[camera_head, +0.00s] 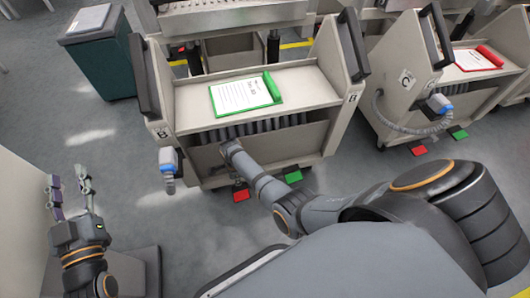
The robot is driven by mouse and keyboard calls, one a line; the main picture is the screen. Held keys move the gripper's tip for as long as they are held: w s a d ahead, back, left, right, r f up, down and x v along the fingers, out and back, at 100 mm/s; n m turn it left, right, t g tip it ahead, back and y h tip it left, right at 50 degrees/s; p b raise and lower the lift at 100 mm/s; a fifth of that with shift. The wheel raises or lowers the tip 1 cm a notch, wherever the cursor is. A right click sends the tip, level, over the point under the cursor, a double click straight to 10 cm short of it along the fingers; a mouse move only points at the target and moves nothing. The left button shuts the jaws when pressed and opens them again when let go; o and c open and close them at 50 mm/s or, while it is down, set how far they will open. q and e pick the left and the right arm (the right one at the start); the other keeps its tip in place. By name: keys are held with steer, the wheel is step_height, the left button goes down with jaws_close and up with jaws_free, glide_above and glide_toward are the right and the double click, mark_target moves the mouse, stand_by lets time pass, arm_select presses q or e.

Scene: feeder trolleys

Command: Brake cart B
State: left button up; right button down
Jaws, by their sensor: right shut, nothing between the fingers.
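Cart B (290,93) is a beige trolley in the middle, with "B" labels on its side panels. A red pedal (241,195) and a green pedal (293,177) stick out low at its front. My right arm reaches across to the cart's lower front. My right gripper (240,184) is mostly hidden behind my own forearm; the little that shows is shut and empty, just above the red pedal. I cannot tell whether it touches the pedal. My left gripper (68,182) is open and empty at the left, away from the cart.
A green clipboard (240,96) lies on the cart's top. A blue-ended connector (168,160) hangs at its left side. Cart C (402,70), with its own red pedal (418,150) and green pedal (459,133), stands at the right. A dark green bin (103,66) stands back left. Floor between it and my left gripper is clear.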

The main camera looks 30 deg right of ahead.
arm_select(q)
steer(key=s+f+g+p, duration=0.1)
steer(key=f+g, duration=0.3)
steer(key=f, duration=0.5)
steer(key=s+f+g+p, duration=0.1)
steer(key=s+f+g, duration=0.3)
steer(key=f, duration=0.5)
steer(key=shift+d, duration=0.25)
